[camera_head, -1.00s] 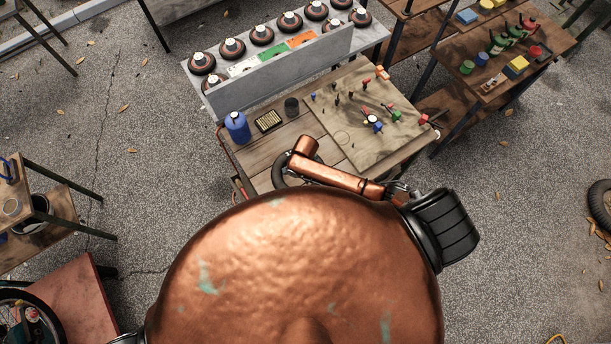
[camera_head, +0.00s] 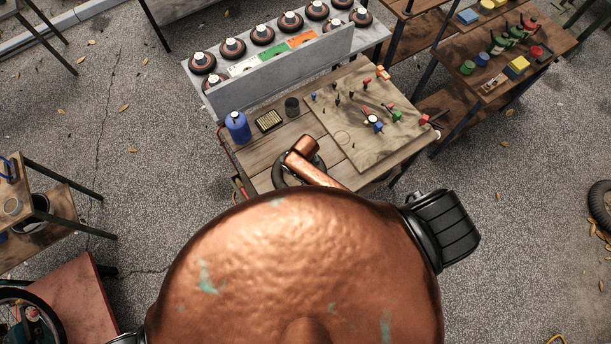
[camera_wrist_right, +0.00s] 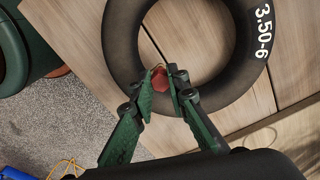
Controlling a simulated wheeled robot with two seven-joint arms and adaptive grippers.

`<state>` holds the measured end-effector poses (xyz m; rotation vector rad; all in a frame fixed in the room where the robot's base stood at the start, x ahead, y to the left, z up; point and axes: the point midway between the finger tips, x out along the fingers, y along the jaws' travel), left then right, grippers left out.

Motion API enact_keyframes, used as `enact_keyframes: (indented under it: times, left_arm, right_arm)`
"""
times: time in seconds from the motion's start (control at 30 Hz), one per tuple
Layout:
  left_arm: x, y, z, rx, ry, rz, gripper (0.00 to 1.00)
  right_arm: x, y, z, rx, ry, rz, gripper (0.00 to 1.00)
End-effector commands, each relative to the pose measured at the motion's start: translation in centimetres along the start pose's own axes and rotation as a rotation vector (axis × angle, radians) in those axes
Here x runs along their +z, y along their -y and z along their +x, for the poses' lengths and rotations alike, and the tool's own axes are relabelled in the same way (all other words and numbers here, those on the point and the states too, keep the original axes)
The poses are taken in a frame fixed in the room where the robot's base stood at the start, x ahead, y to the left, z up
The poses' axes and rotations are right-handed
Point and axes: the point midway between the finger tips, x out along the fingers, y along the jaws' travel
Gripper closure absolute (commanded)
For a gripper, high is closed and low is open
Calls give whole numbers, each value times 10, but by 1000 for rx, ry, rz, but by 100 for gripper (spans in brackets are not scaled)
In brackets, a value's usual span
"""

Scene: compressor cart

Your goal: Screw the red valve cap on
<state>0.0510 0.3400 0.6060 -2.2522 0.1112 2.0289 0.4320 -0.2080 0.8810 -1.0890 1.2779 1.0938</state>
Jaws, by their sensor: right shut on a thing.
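In the right wrist view, my right gripper (camera_wrist_right: 164,80) has its green fingers closed on the small red valve cap (camera_wrist_right: 157,82). The cap is at the lower left inner edge of the black inner tube (camera_wrist_right: 125,60), which is marked 3.50-6 and lies flat on the wooden bench. A thin brass-coloured bit shows at the cap's far end; whether the cap is seated on the valve stem I cannot tell, as the fingers hide much of it. In the head view the tube (camera_head: 279,172) is partly covered by my copper arm. My left gripper is out of view.
The bench (camera_head: 250,160) holds a blue bottle (camera_head: 237,127), a dark cup (camera_head: 291,107) and a mat (camera_head: 370,145) with small coloured parts. A grey rack (camera_head: 285,72) with several wheel-like pieces stands behind. A side table (camera_head: 495,75) with coloured items is at the right.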

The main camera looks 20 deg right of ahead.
Motion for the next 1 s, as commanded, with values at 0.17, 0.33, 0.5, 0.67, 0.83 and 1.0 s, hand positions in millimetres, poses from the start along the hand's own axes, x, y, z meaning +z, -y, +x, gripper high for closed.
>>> enact_keyframes:
  times: [0.17,0.33,0.5,0.67,0.83,1.0]
  left_arm:
    - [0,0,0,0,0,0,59]
    - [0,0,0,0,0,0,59]
    - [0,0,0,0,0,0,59]
    - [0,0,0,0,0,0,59]
    - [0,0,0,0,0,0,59]
    - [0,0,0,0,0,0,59]
  right_arm:
    - [1,0,0,1,2,58,100]
    - [1,0,0,1,3,63,100]
    - [4,0,0,2,8,231,100]
    - [2,1,0,0,3,335,100]
    - [1,1,0,-1,2,336,100]
    - [3,1,0,2,6,439,100]
